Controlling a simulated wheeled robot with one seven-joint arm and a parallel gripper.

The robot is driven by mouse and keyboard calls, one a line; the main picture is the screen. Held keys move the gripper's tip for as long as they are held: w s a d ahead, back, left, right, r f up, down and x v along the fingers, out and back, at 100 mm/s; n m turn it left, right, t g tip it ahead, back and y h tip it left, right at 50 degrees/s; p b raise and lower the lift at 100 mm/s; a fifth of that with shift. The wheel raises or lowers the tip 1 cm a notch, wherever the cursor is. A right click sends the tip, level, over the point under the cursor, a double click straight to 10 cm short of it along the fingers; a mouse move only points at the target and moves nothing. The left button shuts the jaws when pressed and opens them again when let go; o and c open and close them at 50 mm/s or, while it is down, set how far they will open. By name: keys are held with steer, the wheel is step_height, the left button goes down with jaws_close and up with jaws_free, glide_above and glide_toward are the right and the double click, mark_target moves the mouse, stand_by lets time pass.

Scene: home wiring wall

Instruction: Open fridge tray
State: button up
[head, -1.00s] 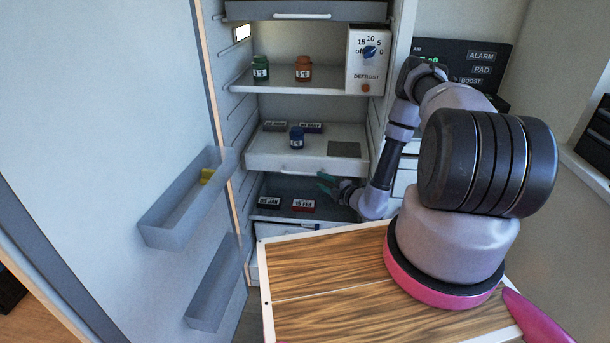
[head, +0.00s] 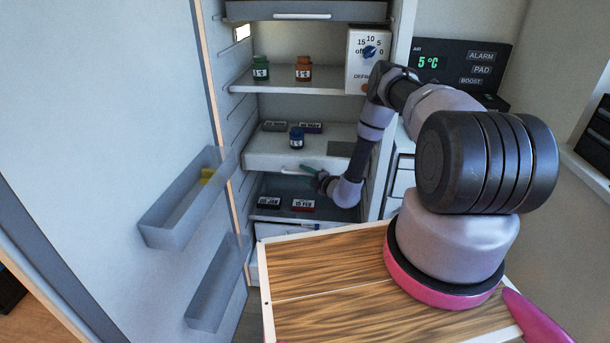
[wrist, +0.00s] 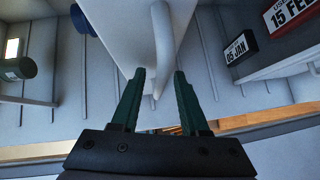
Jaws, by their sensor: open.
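The fridge tray (head: 270,161) is a white pull-out tray in the middle of the open fridge, with a white bar handle (head: 290,170) on its front. A blue jar (head: 297,138) and dark date blocks stand on it. My gripper (head: 309,171) is at the tray front, near the right part of the handle. In the wrist view, the open green fingers (wrist: 159,78) point at the handle (wrist: 161,45), which runs between their line of reach. I cannot tell whether the fingers touch it.
The shelf above holds a green jar (head: 261,68), an orange jar (head: 303,68) and the defrost box (head: 368,55). Date blocks (head: 303,204) lie on the shelf below. The open door with its bins (head: 180,210) stands at left. The wooden top (head: 325,280) is clear in front.

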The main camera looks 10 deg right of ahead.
jaws_close()
stand_by(1.4)
